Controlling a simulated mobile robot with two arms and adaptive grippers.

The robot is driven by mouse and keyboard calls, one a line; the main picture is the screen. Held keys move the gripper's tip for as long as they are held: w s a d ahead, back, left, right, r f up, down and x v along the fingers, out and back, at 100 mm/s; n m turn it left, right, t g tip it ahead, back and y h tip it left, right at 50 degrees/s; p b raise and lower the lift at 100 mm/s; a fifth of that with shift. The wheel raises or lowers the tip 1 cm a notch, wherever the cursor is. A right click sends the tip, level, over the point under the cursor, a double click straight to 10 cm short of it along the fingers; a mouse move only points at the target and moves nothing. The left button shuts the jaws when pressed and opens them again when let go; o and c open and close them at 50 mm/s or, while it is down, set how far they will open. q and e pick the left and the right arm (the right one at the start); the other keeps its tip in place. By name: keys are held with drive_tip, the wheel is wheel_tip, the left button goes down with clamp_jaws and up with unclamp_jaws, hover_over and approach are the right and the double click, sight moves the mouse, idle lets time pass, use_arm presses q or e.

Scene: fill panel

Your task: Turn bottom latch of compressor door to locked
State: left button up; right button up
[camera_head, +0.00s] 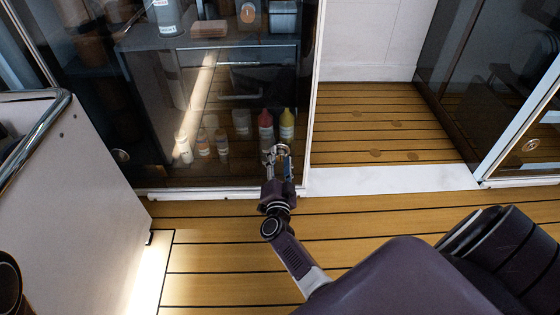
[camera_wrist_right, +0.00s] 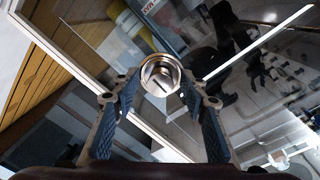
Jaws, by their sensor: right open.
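The bottom latch (camera_wrist_right: 160,76) shows in the right wrist view as a round metal knob with a dark slot in its face. It is set on the dark glass of the compressor door (camera_head: 224,170). My right gripper (camera_head: 276,153) is up close to the lower right part of this door in the head view. In the wrist view its two fingers (camera_wrist_right: 158,99) are spread apart, with the latch between and just beyond the tips; I cannot tell whether they touch it. In the head view the gripper hides the latch. My left gripper is not in view.
Behind the glass stand a red bottle (camera_head: 265,128), a yellow bottle (camera_head: 287,126) and several pale bottles. A doorway with slatted wooden floor (camera_head: 370,125) opens to the right. Another glass door (camera_head: 500,90) is at far right. A white cabinet (camera_head: 75,190) stands at left.

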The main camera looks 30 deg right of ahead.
drive_tip(key=shift+c, duration=0.5)
clamp_jaws()
